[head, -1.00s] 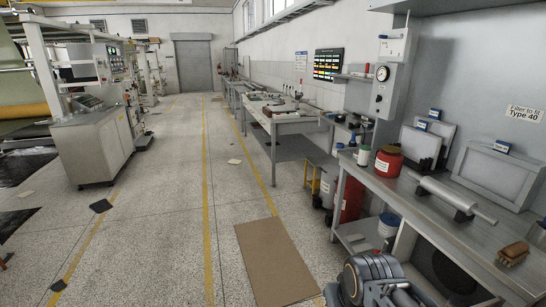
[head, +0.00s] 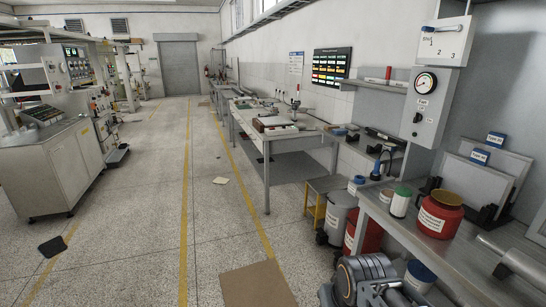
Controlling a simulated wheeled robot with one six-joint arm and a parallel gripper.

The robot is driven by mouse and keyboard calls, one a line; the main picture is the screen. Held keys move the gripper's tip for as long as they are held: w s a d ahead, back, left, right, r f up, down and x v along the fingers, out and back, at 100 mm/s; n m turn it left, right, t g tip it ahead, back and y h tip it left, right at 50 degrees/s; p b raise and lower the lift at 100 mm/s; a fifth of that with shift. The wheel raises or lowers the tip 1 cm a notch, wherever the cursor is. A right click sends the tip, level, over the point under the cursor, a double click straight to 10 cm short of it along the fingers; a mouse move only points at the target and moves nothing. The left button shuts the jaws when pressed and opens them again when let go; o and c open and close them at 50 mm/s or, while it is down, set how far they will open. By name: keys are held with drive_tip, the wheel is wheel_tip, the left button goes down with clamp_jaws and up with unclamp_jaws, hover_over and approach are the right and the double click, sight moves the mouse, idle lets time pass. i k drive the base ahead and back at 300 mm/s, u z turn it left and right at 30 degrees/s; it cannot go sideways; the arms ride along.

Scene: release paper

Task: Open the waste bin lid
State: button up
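A grey cylindrical bin (head: 340,213) with a pale label stands on the floor between the far table and the near bench, at right of centre in the head view. A red bin (head: 369,238) stands just in front of it, partly hidden by the bench. I cannot tell which one is the waste bin; no lid is clearly seen standing open on either. My folded arm (head: 366,274) shows at the bottom edge, nearer to me than both bins and apart from them. My gripper's fingers cannot be made out there.
The near bench (head: 402,226) on the right carries a red jar (head: 440,213) and a green-lided container (head: 400,201). A yellow-legged stool (head: 318,200) stands beside the grey bin. A brown mat (head: 256,284) lies ahead. The aisle floor (head: 215,215) left of the bins is mostly clear.

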sight(341, 199)
drive_tip(key=i, duration=3.4)
drive_tip(key=u, duration=0.5)
